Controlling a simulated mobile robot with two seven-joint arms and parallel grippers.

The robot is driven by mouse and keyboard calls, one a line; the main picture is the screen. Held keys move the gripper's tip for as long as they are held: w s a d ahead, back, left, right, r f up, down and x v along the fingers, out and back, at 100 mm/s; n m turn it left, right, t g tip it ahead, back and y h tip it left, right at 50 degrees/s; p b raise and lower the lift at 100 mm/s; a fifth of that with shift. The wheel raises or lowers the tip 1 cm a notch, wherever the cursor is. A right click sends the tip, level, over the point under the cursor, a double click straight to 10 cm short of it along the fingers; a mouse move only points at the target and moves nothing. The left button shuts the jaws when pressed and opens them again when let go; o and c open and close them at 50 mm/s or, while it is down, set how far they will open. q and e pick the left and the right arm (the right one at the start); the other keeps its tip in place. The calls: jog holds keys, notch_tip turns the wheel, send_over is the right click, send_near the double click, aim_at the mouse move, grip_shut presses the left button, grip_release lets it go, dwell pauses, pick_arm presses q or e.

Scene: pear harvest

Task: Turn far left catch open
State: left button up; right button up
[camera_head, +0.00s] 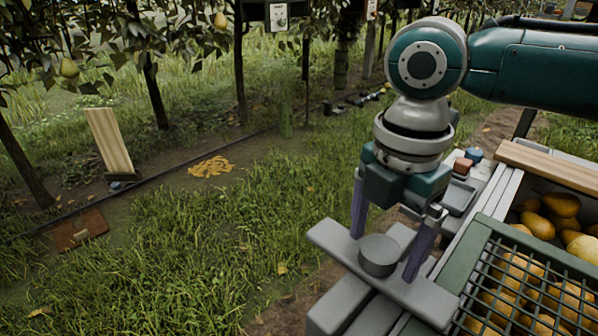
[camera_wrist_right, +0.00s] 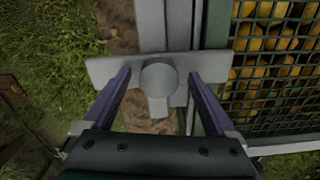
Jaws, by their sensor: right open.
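The far left catch (camera_head: 335,243) is a flat grey bar with a round grey knob (camera_head: 379,255) at its middle. It lies crosswise over a grey rail at the left side of the pear crate. It also shows in the right wrist view (camera_wrist_right: 103,70), with the knob (camera_wrist_right: 159,77) near the centre. My right gripper (camera_head: 384,258) points down over the catch. Its two purple fingers are spread, one on each side of the knob, with a gap to it. I cannot tell whether the tips touch the bar. My left gripper is not in view.
The crate's green-framed mesh lid (camera_head: 475,245) covers several yellow pears, right beside the catch. A wooden board (camera_head: 550,163) lies across the crate's far part. A small grey tray (camera_head: 460,198) with coloured items stands behind the gripper.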

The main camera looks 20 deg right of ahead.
grip_shut()
dwell(0.8)
